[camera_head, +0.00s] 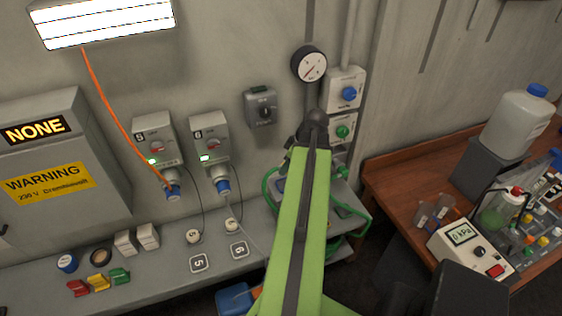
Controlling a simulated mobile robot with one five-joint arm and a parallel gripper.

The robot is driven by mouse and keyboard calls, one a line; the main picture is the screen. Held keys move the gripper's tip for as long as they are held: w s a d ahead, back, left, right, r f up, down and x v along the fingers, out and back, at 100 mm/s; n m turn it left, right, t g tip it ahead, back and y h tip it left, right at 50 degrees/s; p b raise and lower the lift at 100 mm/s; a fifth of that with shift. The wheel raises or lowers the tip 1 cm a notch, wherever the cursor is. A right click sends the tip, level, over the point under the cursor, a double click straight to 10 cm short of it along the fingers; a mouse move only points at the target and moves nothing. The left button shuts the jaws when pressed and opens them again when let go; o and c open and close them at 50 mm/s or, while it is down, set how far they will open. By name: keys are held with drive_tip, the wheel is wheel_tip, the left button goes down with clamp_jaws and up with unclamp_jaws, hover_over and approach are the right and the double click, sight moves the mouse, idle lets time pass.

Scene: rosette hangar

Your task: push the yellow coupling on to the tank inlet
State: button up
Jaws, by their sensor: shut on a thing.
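My green arm (300,230) rises from the bottom edge to a dark joint (315,125) in front of the wall. The part beyond this joint is mostly hidden behind the arm. Only a small dark piece shows at its left side. I cannot see my gripper's fingers or what is between them. I cannot make out the yellow coupling or the tank inlet. A green hose (268,188) loops out to the left of the arm, and more of it shows at the right over the bench edge.
Wall boxes carry a blue knob (349,94) and a green knob (343,131) beside a round gauge (309,64). The grey bench (160,270) holds small coloured blocks. A brown table (400,175) at right carries a white canister (517,122) and a meter (468,248).

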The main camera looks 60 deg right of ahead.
sight(282, 183)
drive_tip(key=shift+w+f, duration=0.25)
drive_tip(key=shift+f, duration=0.05)
wheel_tip(282, 183, down, 5)
drive_tip(key=b, duration=0.5)
drive_tip(key=shift+s+a+f+b, duration=0.1)
drive_tip(key=shift+f+b, duration=0.1)
drive_tip(key=shift+b, duration=0.2)
drive_tip(key=shift+f+b, duration=0.55)
idle(1.5)
drive_tip(key=o, duration=1.3)
drive_tip(key=shift+o, duration=0.2)
drive_tip(key=shift+r, duration=0.15)
